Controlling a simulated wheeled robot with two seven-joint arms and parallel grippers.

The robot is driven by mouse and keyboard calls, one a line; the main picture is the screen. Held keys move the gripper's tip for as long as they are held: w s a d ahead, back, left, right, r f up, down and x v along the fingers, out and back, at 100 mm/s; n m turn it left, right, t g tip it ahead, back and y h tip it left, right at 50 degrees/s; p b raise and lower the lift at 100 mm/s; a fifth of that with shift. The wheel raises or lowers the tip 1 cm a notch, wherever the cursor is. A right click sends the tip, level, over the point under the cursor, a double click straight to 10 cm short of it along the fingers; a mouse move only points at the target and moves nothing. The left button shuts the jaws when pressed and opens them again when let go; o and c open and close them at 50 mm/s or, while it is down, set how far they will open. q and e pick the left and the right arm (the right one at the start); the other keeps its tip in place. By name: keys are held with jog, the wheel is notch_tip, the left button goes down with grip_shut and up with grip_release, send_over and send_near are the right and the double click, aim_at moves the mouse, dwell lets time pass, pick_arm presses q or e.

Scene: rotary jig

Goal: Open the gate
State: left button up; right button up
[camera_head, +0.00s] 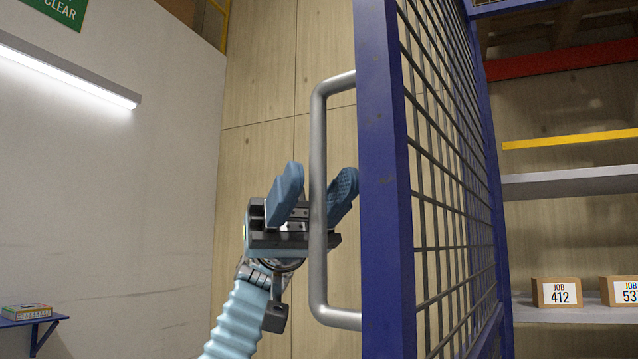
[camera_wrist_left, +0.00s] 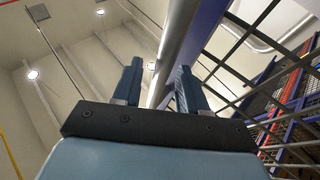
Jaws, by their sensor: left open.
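The gate (camera_head: 383,200) is a blue frame with grey wire mesh, standing at the centre right of the head view. A grey U-shaped handle (camera_head: 318,215) sticks out from its left post. My left gripper (camera_head: 316,185) is open, with its blue fingers on either side of the handle's upright bar. In the left wrist view the handle (camera_wrist_left: 172,50) rises between the two fingertips (camera_wrist_left: 157,80). I cannot tell whether either finger touches the bar. My right gripper is in neither view.
Behind the gate are shelves (camera_head: 570,184) with cardboard boxes (camera_head: 557,292) labelled with job numbers. A white wall with a strip light (camera_head: 70,70) is at the left, and a small blue wall shelf (camera_head: 34,320) holds a box. The space left of the handle looks clear.

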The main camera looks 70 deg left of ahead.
pick_arm(q)
jog(key=p+v, duration=0.2)
jog(key=v, duration=1.1)
